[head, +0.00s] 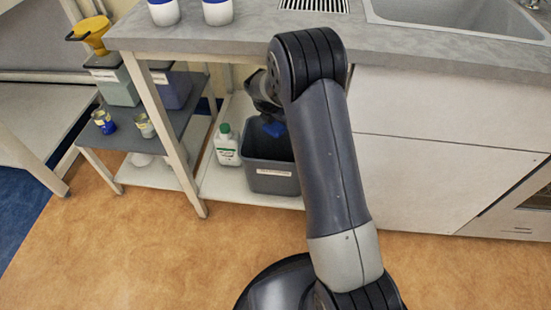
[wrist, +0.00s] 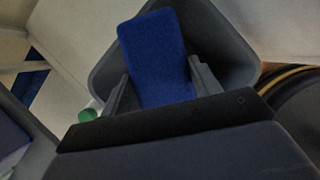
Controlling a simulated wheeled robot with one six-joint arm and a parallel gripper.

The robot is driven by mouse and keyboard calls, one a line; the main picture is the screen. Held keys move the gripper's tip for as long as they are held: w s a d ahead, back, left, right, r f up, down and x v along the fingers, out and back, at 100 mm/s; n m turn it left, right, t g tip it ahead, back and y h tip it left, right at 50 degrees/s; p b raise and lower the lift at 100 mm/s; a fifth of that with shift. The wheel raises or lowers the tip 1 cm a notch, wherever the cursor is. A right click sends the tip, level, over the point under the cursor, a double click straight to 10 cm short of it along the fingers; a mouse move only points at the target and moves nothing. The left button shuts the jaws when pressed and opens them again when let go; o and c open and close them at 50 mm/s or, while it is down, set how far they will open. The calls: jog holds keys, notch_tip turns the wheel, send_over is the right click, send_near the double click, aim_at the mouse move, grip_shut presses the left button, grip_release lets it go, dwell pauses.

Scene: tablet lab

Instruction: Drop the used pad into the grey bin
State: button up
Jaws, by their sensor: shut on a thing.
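The used pad is a blue rectangular pad; in the wrist view the pad (wrist: 156,58) stands between the two fingers of my gripper (wrist: 156,82), which is shut on it. In the head view the blue pad (head: 273,129) shows small, over the opening of the grey bin. The grey bin (head: 270,181) stands on the low shelf under the counter, with a white label on its front. In the wrist view the bin's rim and inner wall (wrist: 228,52) surround the pad from behind. My arm hides the bin's right part in the head view.
A white bottle with a green cap (head: 227,147) stands just left of the bin. The grey counter (head: 420,48) with a sink (head: 455,18) lies above. A side shelf (head: 165,124) at left holds small cans and tubs.

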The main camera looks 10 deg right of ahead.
aim_at(275, 125)
notch_tip(275, 125, down, 6)
jog(key=b, duration=0.6)
jog(key=shift+r, duration=0.15)
jog(key=o, duration=1.3)
jog(key=shift+c, duration=0.2)
jog(key=p+v, duration=0.3)
jog(key=v, duration=0.4)
jog(key=shift+s+a+r, duration=0.1)
jog(key=shift+r, duration=0.2)
jog(key=b+x, duration=0.3)
jog(key=x, duration=0.4)
notch_tip(275, 125, up, 5)
jog(key=p, duration=0.6)
jog(key=shift+r+p, duration=0.2)
jog(key=shift+p, duration=0.15)
